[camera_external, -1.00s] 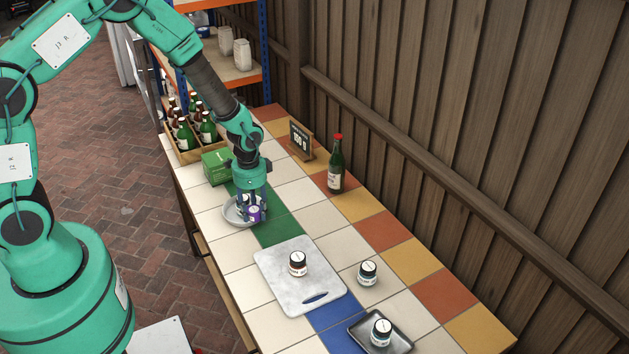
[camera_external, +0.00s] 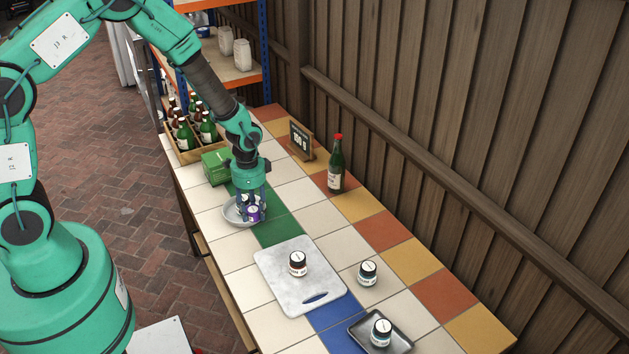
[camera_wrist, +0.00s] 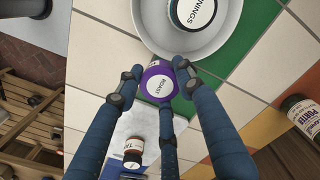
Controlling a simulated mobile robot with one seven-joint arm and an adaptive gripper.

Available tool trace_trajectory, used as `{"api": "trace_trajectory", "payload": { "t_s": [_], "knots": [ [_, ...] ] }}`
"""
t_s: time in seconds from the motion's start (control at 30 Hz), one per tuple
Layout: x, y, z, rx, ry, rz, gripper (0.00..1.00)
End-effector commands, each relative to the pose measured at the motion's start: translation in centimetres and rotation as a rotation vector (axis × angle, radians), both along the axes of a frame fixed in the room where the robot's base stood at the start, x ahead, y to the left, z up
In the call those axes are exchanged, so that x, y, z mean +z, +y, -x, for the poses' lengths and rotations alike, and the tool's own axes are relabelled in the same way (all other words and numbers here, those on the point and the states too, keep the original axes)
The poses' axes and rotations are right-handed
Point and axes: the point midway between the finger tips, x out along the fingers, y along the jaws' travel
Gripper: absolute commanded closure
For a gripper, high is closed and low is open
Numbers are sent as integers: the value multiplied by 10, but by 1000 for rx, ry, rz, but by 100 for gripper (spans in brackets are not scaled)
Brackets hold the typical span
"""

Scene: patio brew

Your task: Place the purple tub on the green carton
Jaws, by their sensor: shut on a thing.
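The purple tub (camera_external: 253,214) has a round lid marked ROAST and shows between my fingers in the wrist view (camera_wrist: 158,85). My gripper (camera_external: 252,210) points down and is shut on it, beside a round pale dish. I cannot tell whether the tub touches the table. The green carton (camera_external: 216,167) stands farther back on the table, up and left of my gripper, in front of the bottle crate. The carton is not seen in the wrist view.
The pale dish (camera_wrist: 222,48) holds another lidded tub (camera_wrist: 192,12), close to the purple one. A crate of bottles (camera_external: 185,155) stands behind the carton. A green bottle (camera_external: 336,165) stands to the right.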

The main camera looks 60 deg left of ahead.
Motion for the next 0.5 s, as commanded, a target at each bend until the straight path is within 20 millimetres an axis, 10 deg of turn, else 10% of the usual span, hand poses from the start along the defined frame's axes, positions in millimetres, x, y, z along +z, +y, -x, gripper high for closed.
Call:
{"api": "trace_trajectory", "payload": {
  "t_s": [0.5],
  "knots": [
    [88,0,-1,0,-6,-1,89]
  ]
}}
